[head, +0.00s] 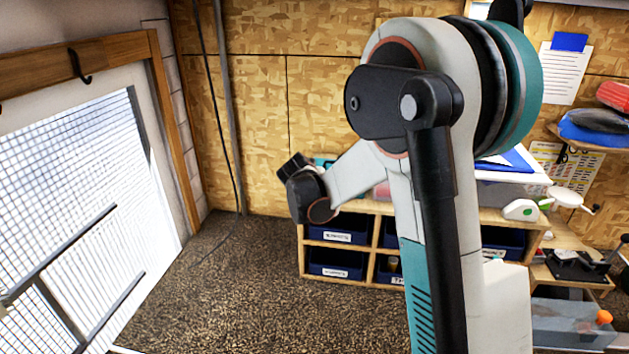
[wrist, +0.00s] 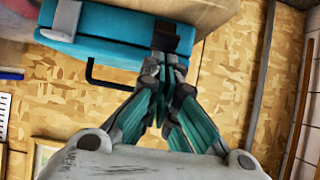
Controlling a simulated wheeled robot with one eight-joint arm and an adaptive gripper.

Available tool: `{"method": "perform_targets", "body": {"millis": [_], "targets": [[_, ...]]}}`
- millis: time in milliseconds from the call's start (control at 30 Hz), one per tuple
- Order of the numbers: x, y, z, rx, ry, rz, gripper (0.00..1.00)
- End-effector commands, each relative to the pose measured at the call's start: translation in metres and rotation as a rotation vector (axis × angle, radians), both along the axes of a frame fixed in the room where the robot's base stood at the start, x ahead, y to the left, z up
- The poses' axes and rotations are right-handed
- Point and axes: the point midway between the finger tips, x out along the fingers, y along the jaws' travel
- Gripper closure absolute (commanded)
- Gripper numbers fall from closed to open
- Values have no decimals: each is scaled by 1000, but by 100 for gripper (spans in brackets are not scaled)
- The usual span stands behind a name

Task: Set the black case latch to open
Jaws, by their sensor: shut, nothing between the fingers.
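A teal case (wrist: 115,35) lies on a wooden surface in the upper part of the wrist view, with a black handle (wrist: 96,78) on its near side. A pale grey latch (wrist: 63,20) is at its left. The black latch (wrist: 165,36) is at its right end, by my fingertips. My gripper (wrist: 166,66) is shut and empty, its tips at or just short of the black latch; I cannot tell whether they touch. The latch's exact position is hard to read, partly covered by the fingers. In the head view only a teal sliver of the case (head: 325,161) shows behind my arm.
The wooden shelf unit (head: 303,255) holds dark blue bins (head: 336,263). A chipboard wall (head: 262,110) rises behind. A bright gridded window door (head: 70,180) is at left. Speckled floor (head: 230,300) in front is clear. A white-handled tool (head: 521,209) lies at right.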

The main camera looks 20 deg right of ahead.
Motion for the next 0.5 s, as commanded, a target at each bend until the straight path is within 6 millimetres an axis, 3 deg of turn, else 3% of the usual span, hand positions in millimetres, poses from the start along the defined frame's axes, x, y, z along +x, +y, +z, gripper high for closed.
{"method": "perform_targets", "body": {"millis": [500], "targets": [[-11,8,-9,-8,-12,0,100]]}}
